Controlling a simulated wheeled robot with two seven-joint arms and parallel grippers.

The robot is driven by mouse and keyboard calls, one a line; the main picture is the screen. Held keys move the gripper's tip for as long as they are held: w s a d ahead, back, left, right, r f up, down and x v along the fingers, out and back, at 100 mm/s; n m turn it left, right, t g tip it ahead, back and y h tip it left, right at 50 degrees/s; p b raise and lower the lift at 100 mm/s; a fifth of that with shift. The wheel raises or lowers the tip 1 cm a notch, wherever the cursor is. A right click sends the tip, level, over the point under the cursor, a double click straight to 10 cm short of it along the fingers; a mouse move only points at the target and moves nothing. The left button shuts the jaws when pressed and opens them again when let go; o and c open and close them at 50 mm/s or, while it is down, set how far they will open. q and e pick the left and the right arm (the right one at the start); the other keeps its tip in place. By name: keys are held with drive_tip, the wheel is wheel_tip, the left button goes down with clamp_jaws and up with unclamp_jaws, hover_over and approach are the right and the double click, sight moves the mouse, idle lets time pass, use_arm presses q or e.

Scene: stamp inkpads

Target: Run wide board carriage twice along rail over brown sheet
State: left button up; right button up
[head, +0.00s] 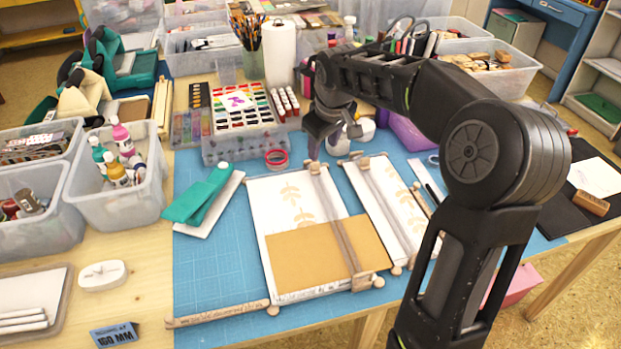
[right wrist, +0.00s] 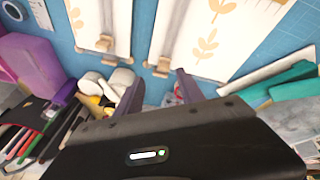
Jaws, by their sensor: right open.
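The wide board (head: 268,195) lies on the blue mat with a white sheet printed with ochre leaves. A brown sheet (head: 305,258) covers its near part. A wooden rail (head: 335,215) runs lengthwise over the board and the brown sheet, with wooden fittings at both ends. I cannot clearly tell the carriage from these fittings. My right gripper (head: 328,145) is open and empty, just beyond the board's far end. In the right wrist view, the far rail fitting (right wrist: 158,68) lies just past the open fingers (right wrist: 160,92). My left gripper is out of view.
A narrower board (head: 385,190) with its own rail lies close on the right. A red tape roll (head: 277,158) and paint boxes (head: 240,108) stand beyond. Blue mat (head: 215,260) is bare at the near left.

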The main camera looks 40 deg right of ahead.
sight(316, 171)
drive_tip(key=m, duration=0.5)
drive_tip(key=shift+w+a+f+m+t, duration=0.2)
drive_tip(key=shift+w+a+m+t, duration=0.1)
drive_tip(key=shift+w, duration=0.05)
drive_tip(key=shift+f, duration=0.1)
drive_tip(key=x, duration=0.7)
drive_tip(key=shift+w+d+f, duration=0.1)
drive_tip(key=shift+w+f, duration=0.05)
drive_tip(key=shift+f, duration=0.2)
drive_tip(key=shift+c, duration=0.5)
clamp_jaws()
idle(0.4)
